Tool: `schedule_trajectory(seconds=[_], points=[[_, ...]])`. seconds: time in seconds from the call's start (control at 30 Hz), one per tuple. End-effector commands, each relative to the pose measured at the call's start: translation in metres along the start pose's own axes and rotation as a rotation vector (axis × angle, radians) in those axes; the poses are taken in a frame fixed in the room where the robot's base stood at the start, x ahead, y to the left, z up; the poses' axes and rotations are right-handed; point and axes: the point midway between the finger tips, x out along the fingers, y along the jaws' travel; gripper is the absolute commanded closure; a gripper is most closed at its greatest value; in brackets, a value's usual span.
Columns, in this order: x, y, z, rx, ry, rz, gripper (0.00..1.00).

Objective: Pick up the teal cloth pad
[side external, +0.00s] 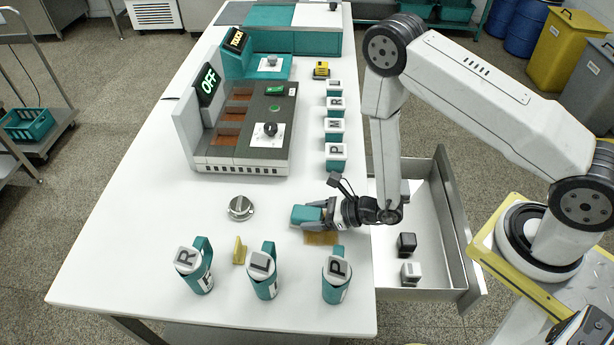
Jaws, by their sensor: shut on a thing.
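The teal cloth pad (304,215) is a small, thick teal block near the front middle of the white table. My gripper (318,212) reaches in from the right and is shut on the pad. The pad sticks out to the left of the fingers, and its right part is hidden between them. I cannot tell whether the pad touches the table or is held just above it.
A flat ochre piece (322,239) lies just in front of my gripper. A metal knob (240,208) stands to the left. Teal lettered mugs, R (195,268), L (264,273) and P (337,277), line the front. An open drawer (462,235) is at the right.

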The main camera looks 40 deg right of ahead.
Motion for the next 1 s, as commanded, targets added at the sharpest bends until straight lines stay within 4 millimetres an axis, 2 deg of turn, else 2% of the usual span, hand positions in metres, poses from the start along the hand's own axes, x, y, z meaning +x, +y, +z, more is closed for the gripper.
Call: schedule_trajectory(seconds=[0.37,1.0], points=[[-0.004,0.0,0.01,0.0,-0.002,0.0,0.9],[-0.029,0.0,0.072,-0.001,-0.004,-0.002,0.9]])
